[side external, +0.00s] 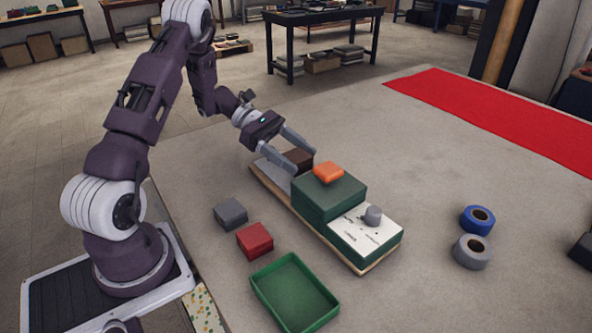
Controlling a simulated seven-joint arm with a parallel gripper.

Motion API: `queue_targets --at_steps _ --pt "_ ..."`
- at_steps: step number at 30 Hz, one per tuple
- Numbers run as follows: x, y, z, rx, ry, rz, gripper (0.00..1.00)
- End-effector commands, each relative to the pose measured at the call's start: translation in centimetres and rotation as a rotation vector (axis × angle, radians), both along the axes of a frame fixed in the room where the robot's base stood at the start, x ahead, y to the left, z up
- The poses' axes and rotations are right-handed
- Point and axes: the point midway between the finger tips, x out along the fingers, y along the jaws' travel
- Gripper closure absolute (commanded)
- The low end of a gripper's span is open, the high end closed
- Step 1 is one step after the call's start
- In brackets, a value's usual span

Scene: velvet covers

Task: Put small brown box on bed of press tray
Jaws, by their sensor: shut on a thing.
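The small brown box (297,157) is between the fingers of my gripper (303,162), which is shut on it. The box is at the far end of the press, behind the green body, over or on the grey bed (268,179). I cannot tell whether its underside touches the bed; the near finger and the green body hide its lower part. The press has a dark green body (328,197), a white sloped panel with a grey knob (373,216), and a long wooden base (318,233).
An orange block (328,172) lies on the green body, close to my fingers. A grey block (230,213), a red block (254,240) and an empty green tray (267,312) are on the near left. Blue (477,220) and grey (472,251) tape rolls stand right. A red cloth (500,115) lies behind.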

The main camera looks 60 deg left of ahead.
Motion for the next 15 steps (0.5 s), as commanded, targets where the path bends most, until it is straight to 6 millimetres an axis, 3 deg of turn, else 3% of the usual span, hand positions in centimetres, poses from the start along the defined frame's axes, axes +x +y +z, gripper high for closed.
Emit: queue_targets --at_steps 6,14,15 --pt "0.0 0.0 -3.5 -0.001 0.001 -0.001 0.76" --pt "0.0 0.0 -3.7 0.001 0.000 0.000 0.76" --pt "0.0 0.0 -3.8 0.001 0.000 0.000 0.34"
